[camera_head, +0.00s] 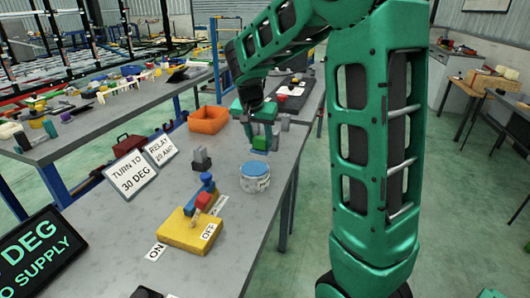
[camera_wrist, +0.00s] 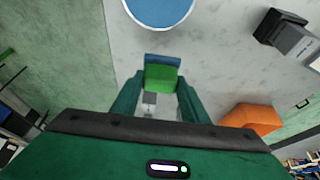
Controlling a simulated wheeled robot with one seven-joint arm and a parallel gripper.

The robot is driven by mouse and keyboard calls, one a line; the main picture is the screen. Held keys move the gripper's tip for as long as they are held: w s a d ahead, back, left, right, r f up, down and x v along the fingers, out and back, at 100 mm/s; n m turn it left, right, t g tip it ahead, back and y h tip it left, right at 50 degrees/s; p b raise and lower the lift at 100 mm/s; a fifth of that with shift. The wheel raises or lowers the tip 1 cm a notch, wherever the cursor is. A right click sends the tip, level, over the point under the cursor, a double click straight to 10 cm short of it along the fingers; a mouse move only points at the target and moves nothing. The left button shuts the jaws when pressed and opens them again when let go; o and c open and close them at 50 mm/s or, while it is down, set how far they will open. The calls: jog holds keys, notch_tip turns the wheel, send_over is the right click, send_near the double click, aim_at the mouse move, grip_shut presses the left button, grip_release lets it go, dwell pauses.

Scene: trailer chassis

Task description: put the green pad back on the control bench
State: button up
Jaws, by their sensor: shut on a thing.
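The green pad (camera_head: 260,142) is held between the fingers of my gripper (camera_head: 262,132), in the air above the right side of the grey control bench (camera_head: 110,235). In the wrist view the pad (camera_wrist: 161,78) shows a green face with a blue part along its far edge, and the fingers of my gripper (camera_wrist: 158,90) flank it. In the head view the pad appears just above and behind a round tin with a blue top (camera_head: 255,169). The tin's blue top also shows at the upper edge of the wrist view (camera_wrist: 160,10).
A yellow switch box (camera_head: 185,233) with a red and blue lever stands at the bench's front. Bare bench lies right of the yellow box.

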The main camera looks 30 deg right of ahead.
aim_at(264, 139)
jog(key=d+f, duration=0.2)
jog(key=d, duration=0.1)
jog(key=shift+a+f, duration=0.1)
jog(key=shift+f, duration=1.8)
jog(key=o, duration=1)
jog(key=shift+c, duration=0.2)
jog(key=v, duration=1.1)
jog(key=shift+w+r, duration=0.1)
jog(key=shift+r, duration=0.05)
jog(key=s+f+n+g+y, duration=0.1)
jog(key=s+f+n+y, duration=0.1)
jog(key=s, duration=1.4)
jog(key=s+a+f+n+g+y, duration=0.1)
jog(key=s+f, duration=0.3)
jog(key=s, duration=1.3)
jog(key=shift+s+f+n+g+y, duration=0.3)
jog(key=shift+n+g+y, duration=0.1)
jog(key=shift+n, duration=0.1)
